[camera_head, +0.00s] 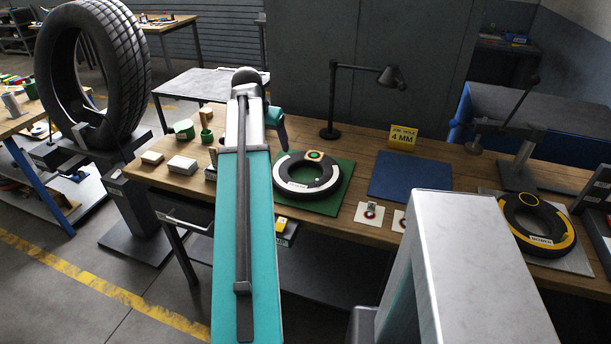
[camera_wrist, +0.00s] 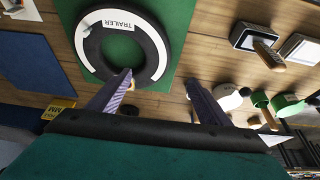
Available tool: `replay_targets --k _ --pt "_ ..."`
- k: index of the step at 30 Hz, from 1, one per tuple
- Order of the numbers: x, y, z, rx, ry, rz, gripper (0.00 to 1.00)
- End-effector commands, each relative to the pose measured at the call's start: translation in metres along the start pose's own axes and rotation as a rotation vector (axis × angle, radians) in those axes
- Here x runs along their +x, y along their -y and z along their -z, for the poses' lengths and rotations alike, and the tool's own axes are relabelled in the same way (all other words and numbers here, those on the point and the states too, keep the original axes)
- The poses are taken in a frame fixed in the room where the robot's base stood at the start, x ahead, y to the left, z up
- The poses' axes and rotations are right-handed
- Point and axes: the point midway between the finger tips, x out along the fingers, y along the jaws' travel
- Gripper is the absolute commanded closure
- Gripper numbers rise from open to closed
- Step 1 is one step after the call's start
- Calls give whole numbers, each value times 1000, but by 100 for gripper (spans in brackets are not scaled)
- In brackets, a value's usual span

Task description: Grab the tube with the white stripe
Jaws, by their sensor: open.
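A black tube (camera_head: 330,173) with a white stripe lies flat on a green mat (camera_head: 342,199) on the workbench. In the wrist view the tube (camera_wrist: 90,50) shows at the upper left, with its stripe lettered "TRAILER". My gripper (camera_wrist: 159,77) is open and empty; one finger overlaps the tube's near rim in the picture and the other is over bare wood to its right. I cannot tell the height above it. In the head view my arm hides most of the gripper. A second tube (camera_head: 567,240), black with yellow, lies on a grey plate at the right.
A blue mat (camera_head: 410,176) is beside the green one. A lamp (camera_head: 331,100) and a yellow "4 MM" sign (camera_head: 403,138) stand behind. A large tyre (camera_head: 125,65) stands left of the bench.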

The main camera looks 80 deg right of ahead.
Motion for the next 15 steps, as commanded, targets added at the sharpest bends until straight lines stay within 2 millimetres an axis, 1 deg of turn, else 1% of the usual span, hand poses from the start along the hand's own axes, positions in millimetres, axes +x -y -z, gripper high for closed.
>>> replay_targets --k 10,15 --pt "0 -1 1 2 -1 -1 28" --pt "5 -1 1 1 0 -1 28"
